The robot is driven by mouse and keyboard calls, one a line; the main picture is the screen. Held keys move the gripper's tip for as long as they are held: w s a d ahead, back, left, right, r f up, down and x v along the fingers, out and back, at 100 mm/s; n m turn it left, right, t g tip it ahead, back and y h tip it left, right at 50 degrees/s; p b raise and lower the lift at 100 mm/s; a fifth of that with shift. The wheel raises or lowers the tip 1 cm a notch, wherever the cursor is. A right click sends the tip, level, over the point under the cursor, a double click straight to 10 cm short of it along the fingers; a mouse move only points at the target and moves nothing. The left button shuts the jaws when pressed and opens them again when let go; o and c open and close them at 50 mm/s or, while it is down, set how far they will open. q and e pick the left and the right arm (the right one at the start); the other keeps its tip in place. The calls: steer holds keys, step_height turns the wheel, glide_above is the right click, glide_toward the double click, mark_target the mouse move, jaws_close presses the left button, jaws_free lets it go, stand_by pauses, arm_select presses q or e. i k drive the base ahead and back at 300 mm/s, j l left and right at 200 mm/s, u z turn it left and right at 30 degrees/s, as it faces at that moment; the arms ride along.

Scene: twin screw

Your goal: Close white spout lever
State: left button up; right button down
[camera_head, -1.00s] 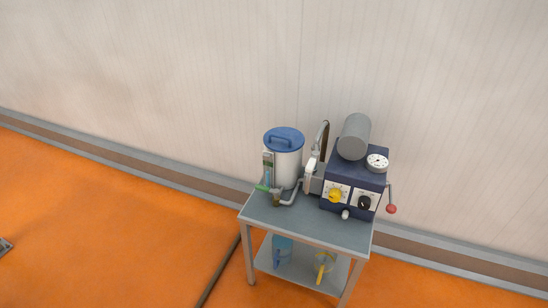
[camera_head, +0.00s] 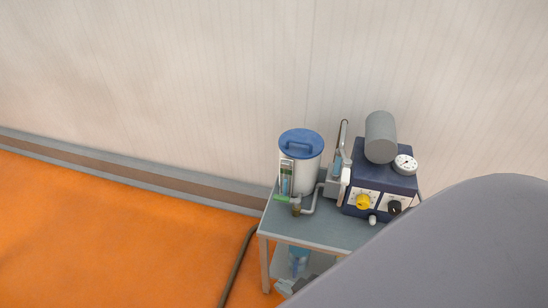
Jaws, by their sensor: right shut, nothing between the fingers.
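A white lever-like handle (camera_head: 344,184) stands roughly upright at the left side of a dark blue machine (camera_head: 388,172) on a grey cart. It is beside a thin curved metal tube (camera_head: 343,135). A small pale spout-like stub (camera_head: 372,220) sticks out at the machine's lower front. My right arm, large and grey, fills the lower right. My left gripper is not in view.
The cart top (camera_head: 320,232) is bare in front. A blue jug (camera_head: 298,256) sits below. A dark hose lies on the orange floor.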

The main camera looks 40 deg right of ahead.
mark_target(347, 163)
steer(key=i+j+u, duration=0.2)
steer(key=i+u, duration=0.5)
steer(key=i, duration=0.2)
steer(key=i+z, duration=0.45)
steer(key=i+j+z, duration=0.15)
steer(key=i+z, duration=0.45)
steer(key=z, duration=0.25)
steer(key=i+j+z, duration=0.1)
steer(key=z, duration=0.35)
steer(key=i+j+z, duration=0.15)
steer(key=z, duration=0.3)
steer(key=i+j+z, duration=0.25)
steer(key=z, duration=0.2)
steer(key=i+j+z, duration=0.1)
steer(key=z, duration=0.35)
steer(key=i+j+z, duration=0.15)
steer(key=j+z, duration=0.15)
steer(key=z, duration=0.15)
steer(key=j+z, duration=0.45)
steer(key=i+j+z, duration=0.1)
steer(key=j+z, duration=0.2)
steer(key=i+j+z, duration=0.1)
steer(key=j+z, duration=0.2)
